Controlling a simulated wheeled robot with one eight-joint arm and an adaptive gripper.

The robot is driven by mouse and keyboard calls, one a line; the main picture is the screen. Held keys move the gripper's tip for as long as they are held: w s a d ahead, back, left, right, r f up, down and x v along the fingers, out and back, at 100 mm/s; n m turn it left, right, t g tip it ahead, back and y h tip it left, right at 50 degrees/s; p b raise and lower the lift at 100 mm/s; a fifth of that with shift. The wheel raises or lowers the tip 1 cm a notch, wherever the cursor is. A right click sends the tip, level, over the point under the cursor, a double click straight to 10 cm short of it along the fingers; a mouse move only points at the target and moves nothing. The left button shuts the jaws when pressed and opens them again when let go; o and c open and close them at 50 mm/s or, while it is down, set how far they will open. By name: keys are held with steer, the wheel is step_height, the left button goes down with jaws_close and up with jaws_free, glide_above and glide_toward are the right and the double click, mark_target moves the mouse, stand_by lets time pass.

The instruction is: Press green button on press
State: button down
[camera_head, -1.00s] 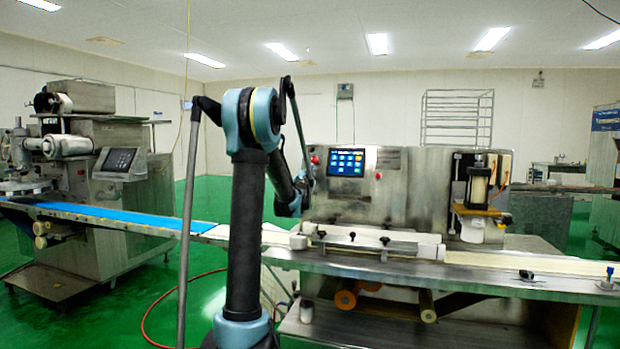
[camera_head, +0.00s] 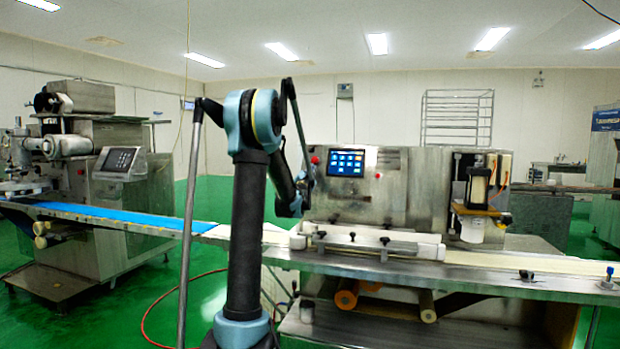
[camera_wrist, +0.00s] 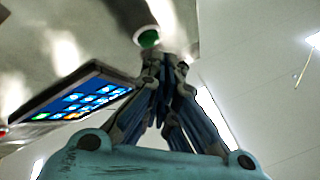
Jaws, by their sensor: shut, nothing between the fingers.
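The press (camera_head: 400,190) is a steel machine standing behind the conveyor in the head view. The green button (camera_wrist: 148,39) with its pale ring shows on the metal panel at the top of the wrist view. My gripper (camera_wrist: 166,72) is shut and empty. Its fingertips are just below the button in the wrist picture; I cannot tell whether they touch it. In the head view my arm covers part of the panel's left edge, and neither the green button nor the fingertips can be made out there.
A lit touchscreen (camera_head: 346,162) is on the press panel, and also shows left of my gripper in the wrist view (camera_wrist: 75,100). A red knob (camera_head: 315,160) is beside it. A long conveyor table (camera_head: 480,281) runs in front. Another machine (camera_head: 100,190) stands at left.

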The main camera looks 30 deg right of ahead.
stand_by(0.7)
steer(key=shift+w+d+f, duration=0.15)
steer(key=shift+d, duration=0.2)
